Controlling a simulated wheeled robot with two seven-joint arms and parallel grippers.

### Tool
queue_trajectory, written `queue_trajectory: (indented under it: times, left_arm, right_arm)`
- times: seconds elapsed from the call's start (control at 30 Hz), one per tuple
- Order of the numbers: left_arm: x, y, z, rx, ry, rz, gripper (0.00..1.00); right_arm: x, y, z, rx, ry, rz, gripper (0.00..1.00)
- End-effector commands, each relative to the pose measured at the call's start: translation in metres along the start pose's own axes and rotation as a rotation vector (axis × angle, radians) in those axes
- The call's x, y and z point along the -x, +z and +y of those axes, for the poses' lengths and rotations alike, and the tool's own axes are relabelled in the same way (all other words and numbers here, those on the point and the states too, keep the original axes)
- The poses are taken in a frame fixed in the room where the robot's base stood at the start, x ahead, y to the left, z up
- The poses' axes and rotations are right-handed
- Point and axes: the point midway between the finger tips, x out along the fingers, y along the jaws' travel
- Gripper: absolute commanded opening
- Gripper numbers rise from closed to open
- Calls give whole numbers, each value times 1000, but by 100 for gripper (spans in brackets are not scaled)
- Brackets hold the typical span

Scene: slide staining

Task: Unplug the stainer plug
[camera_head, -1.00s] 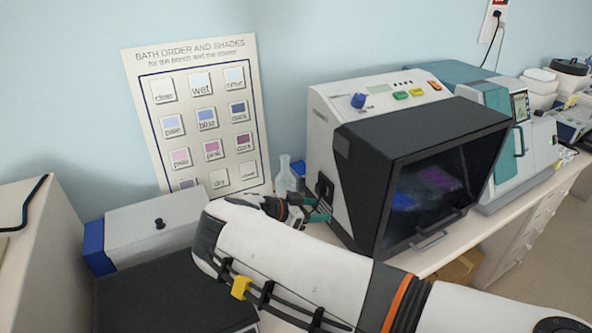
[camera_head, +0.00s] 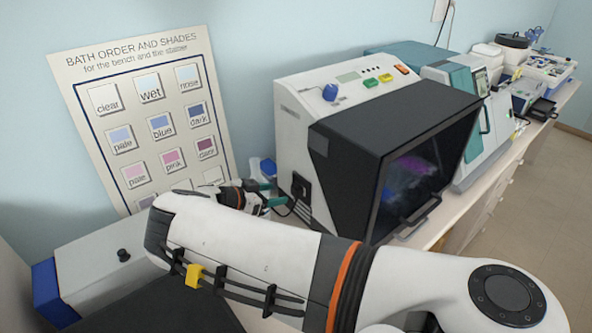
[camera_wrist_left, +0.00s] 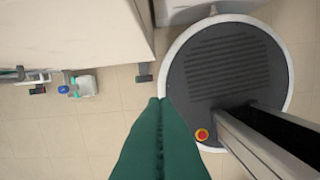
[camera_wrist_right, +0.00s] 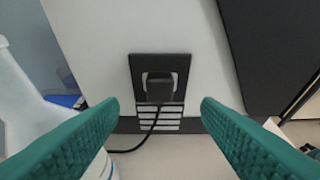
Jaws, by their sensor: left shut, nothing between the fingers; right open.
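The stainer (camera_head: 300,125) is a white machine with a black, dark-windowed front on the bench. A black plug (camera_wrist_right: 159,86) sits in a black socket plate (camera_wrist_right: 136,68) on its white side wall, with a dark cable (camera_wrist_right: 150,132) hanging below and curving left. In the head view the socket (camera_head: 301,187) shows on the stainer's left side. My right gripper (camera_wrist_right: 160,106) is open, its two teal fingers on either side of the plug in the picture, apart from it. In the head view my right gripper (camera_head: 277,195) is left of the socket. My left gripper (camera_wrist_left: 158,100) is shut and empty above the floor.
A poster (camera_head: 150,125) leans on the wall behind. A grey box (camera_head: 125,250) with a black knob is at lower left. A teal-and-white machine (camera_head: 475,140) stands right of the stainer.

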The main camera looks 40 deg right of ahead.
Motion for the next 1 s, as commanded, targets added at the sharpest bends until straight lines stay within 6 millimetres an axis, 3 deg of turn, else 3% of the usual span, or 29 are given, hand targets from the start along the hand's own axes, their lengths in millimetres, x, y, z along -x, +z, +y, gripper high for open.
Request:
queue_trajectory:
  times: [0.13, 0.5, 1.0]
  left_arm:
    - [-11, 9, 1, 0, 1, -16, 0]
    - [-26, 1, 0, -1, 0, -6, 0]
    - [-27, -2, 0, 0, 0, -1, 0]
  right_arm:
    - [-23, -3, -1, -2, -3, 0, 58]
    - [-69, -1, 0, -2, -1, 0, 58]
    - [-78, 0, 0, 0, 1, 1, 58]
